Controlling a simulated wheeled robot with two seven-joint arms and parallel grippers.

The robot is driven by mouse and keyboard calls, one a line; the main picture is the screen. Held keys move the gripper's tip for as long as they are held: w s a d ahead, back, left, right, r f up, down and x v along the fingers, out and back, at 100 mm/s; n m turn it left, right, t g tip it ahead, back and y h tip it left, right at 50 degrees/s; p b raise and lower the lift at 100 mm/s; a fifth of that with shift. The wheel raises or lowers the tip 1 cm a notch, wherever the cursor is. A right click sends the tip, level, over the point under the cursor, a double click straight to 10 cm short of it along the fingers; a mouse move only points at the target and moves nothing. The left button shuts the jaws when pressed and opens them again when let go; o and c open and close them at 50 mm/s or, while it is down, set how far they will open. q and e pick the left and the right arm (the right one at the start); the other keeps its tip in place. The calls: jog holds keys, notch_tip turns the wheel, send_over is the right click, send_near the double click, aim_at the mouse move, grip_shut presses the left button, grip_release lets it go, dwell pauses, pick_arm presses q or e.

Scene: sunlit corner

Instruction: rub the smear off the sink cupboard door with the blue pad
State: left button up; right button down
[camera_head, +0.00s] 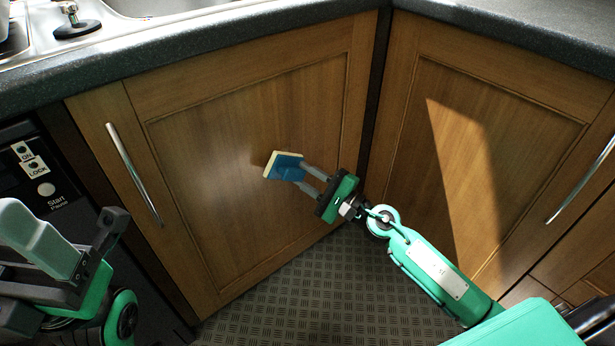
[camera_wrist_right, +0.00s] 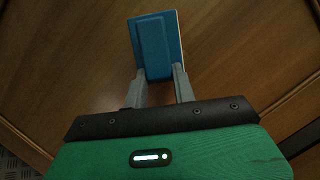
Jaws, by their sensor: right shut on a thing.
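The blue pad (camera_head: 287,167) has a pale face turned to the left, toward the sink cupboard door (camera_head: 210,190). My right gripper (camera_head: 303,180) is shut on the pad near the middle of that door. In the right wrist view the pad (camera_wrist_right: 155,45) sits between the two grey fingers (camera_wrist_right: 160,85). I cannot tell whether the pad touches the wood. A small dark patch shows at the pad's left edge; I cannot tell if it is shadow or smear. No clear smear shows elsewhere on the door. My left gripper (camera_head: 92,245) is at the lower left, away from the door.
A metal bar handle (camera_head: 134,173) stands out on the door's left side. A second cupboard door (camera_head: 480,140) with a handle (camera_head: 582,180) meets it at the corner. A dark worktop (camera_head: 200,48) overhangs above. A black appliance (camera_head: 45,185) stands at left. The patterned floor (camera_head: 310,290) is clear.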

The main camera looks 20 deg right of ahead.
jog(key=shift+w+a, duration=0.35)
jog(key=shift+w, duration=0.55)
jog(key=d+b, duration=0.1)
jog(key=d, duration=0.1)
jog(key=w+d+b, duration=0.1)
jog(key=shift+w+d+b, duration=0.15)
jog(key=shift+d+b, duration=0.25)
jog(key=shift+a+r, duration=0.1)
jog(key=a+p, duration=0.1)
jog(key=s+a+p, duration=0.1)
jog(key=a, duration=0.1)
jog(key=shift+a, duration=0.1)
jog(key=shift+s+a, duration=0.1)
jog(key=shift+a, duration=0.1)
